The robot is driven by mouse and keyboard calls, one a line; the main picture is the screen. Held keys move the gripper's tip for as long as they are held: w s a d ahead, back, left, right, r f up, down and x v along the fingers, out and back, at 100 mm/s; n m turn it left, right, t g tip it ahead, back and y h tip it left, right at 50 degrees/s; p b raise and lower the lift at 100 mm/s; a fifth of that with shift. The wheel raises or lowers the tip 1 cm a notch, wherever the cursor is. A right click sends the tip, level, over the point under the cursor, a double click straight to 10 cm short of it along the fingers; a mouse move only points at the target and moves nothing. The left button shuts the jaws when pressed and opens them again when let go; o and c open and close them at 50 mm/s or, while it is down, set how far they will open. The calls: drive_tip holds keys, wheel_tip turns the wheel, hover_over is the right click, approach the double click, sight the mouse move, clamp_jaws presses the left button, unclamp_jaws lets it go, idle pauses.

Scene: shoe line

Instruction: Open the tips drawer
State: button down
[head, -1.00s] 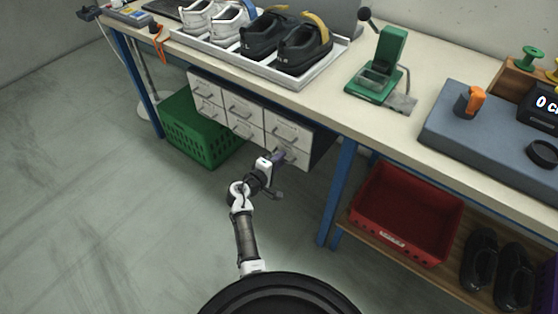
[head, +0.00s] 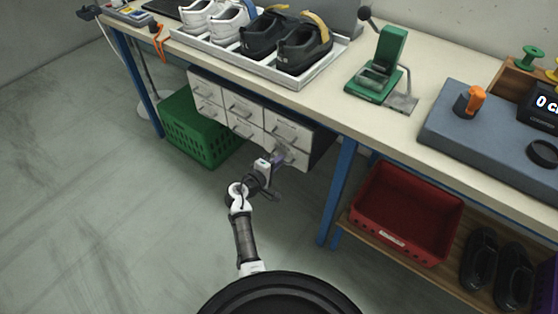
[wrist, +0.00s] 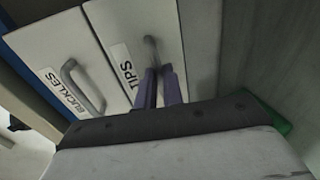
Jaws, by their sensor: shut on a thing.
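The tips drawer (wrist: 140,22) is a pale drawer front with a "TIPS" label and a metal handle (wrist: 151,50), seen in the wrist view. It is the bottom right drawer of the white drawer unit (head: 247,111) under the bench in the head view. My gripper (wrist: 159,74) has its purple fingers shut on the handle's near end. In the head view my gripper (head: 281,157) is in front of that drawer and partly hides it. I cannot tell whether the drawer stands out from its neighbours.
A green crate (head: 198,130) stands on the floor left of the unit. A blue bench leg (head: 339,190) and a red bin (head: 405,215) are to the right. The floor in front is clear.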

drive_tip(key=f+v, duration=0.1)
drive_tip(key=v, duration=0.7)
drive_tip(key=f+v, duration=0.2)
drive_tip(key=v, duration=0.7)
drive_tip(key=shift+s+a+f+p, duration=0.2)
drive_tip(key=shift+s+a+p, duration=0.1)
drive_tip(key=shift+s+p, duration=0.15)
drive_tip(key=c, duration=1.5)
unclamp_jaws()
drive_tip(key=b+v, duration=0.2)
drive_tip(key=v, duration=1.1)
drive_tip(key=shift+s+a+r, duration=0.1)
drive_tip(key=shift+s+a, duration=0.1)
drive_tip(key=shift+s, duration=0.1)
